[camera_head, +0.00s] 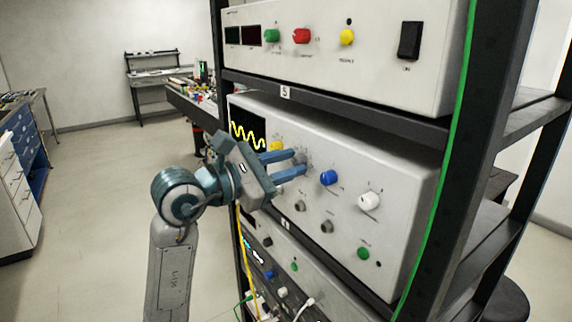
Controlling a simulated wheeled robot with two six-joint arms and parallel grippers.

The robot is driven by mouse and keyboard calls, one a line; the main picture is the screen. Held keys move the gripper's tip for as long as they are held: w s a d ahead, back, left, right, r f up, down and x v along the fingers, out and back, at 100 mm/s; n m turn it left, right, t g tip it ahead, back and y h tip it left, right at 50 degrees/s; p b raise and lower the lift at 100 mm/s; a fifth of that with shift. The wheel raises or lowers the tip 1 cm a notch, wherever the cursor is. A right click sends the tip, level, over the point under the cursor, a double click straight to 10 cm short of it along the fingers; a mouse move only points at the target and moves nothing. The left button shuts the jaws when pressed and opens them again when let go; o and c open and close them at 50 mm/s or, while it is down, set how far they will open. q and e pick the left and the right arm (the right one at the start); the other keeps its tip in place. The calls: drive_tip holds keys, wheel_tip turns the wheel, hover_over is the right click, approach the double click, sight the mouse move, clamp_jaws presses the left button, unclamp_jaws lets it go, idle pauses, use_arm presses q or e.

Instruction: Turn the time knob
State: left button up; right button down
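The middle instrument in the rack has a white front panel (393,233) with a row of knobs: yellow (276,146), grey (300,157), blue (329,178) and white (369,201). Their labels are too small to read, so I cannot tell which one is marked time. My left gripper (298,162) reaches in from the left with its two blue fingers apart. The fingertips are at the grey knob, one on each side, and partly hide it. I cannot tell whether they press on it. My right gripper is not in view.
Another instrument (378,70) sits on the shelf above, and a third one (309,283) sits below. A dark rack post (474,130) with a green cable stands at the right. A yellow cable (248,270) hangs below my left gripper. Open floor (90,220) lies to the left.

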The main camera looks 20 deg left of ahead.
use_arm(q)
drive_tip(key=shift+o, duration=1.1)
drive_tip(key=shift+s+a+f+b, duration=0.15)
drive_tip(key=shift+s+a+b, duration=0.25)
drive_tip(key=shift+s+a, duration=0.1)
drive_tip(key=b+v, duration=0.4)
drive_tip(key=v, duration=0.5)
drive_tip(key=shift+s+b, duration=0.2)
drive_tip(key=shift+b, duration=0.15)
